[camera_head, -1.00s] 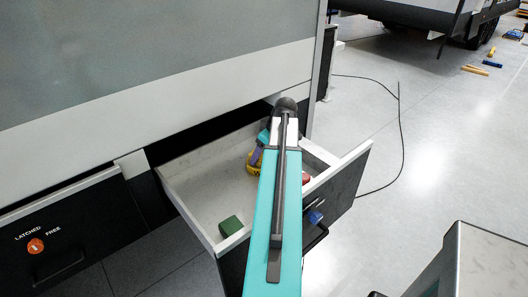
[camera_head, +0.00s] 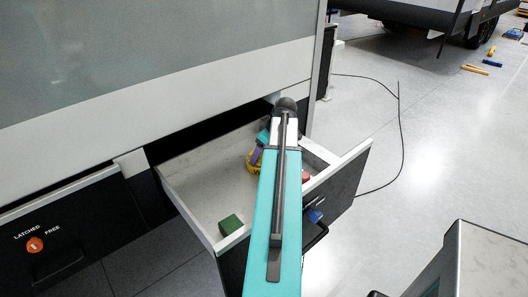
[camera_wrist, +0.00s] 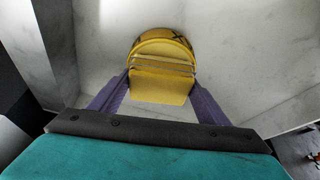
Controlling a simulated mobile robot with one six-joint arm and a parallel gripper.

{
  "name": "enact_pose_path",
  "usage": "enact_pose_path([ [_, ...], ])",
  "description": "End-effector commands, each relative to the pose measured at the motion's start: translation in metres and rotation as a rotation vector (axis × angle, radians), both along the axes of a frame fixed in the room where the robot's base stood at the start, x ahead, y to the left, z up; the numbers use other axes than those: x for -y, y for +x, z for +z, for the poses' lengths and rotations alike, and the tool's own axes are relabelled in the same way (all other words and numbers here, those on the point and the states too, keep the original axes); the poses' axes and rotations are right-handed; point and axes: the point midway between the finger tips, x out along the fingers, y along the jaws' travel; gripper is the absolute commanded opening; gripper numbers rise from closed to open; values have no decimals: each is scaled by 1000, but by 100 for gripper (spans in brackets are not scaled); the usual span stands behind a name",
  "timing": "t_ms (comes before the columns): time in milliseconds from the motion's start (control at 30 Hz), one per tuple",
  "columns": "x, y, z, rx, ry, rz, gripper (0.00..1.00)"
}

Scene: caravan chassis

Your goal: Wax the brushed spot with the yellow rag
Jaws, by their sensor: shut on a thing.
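My gripper (camera_wrist: 160,92) has purple fingers and is shut on the yellow rag (camera_wrist: 160,90), a folded, layered yellow piece. Directly beyond the rag is a round yellow tin-like thing (camera_wrist: 163,45) with dark marks on it. The rag overlaps it in the wrist view, and I cannot tell whether they touch. In the head view the round yellow thing (camera_head: 252,167) shows in the open drawer (camera_head: 205,195), beside my gripper, partly hidden by my arm. I cannot make out a brushed spot in either view.
A green block (camera_head: 231,225) lies in the drawer's front corner. A red thing (camera_head: 306,176) shows on its right side, and a blue thing (camera_head: 315,216) is at the drawer front. A panel with an orange knob (camera_head: 35,245) is left. The floor on the right is mostly clear, with a black cable (camera_head: 402,135).

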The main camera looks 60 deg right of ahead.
Motion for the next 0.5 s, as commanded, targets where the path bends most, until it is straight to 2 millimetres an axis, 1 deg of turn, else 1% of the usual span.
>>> enact_pose_path([
  [300, -1, 0, -1, -2, 1, 0, 52],
  [500, 0, 0, 5, -2, 1, 0, 52],
])
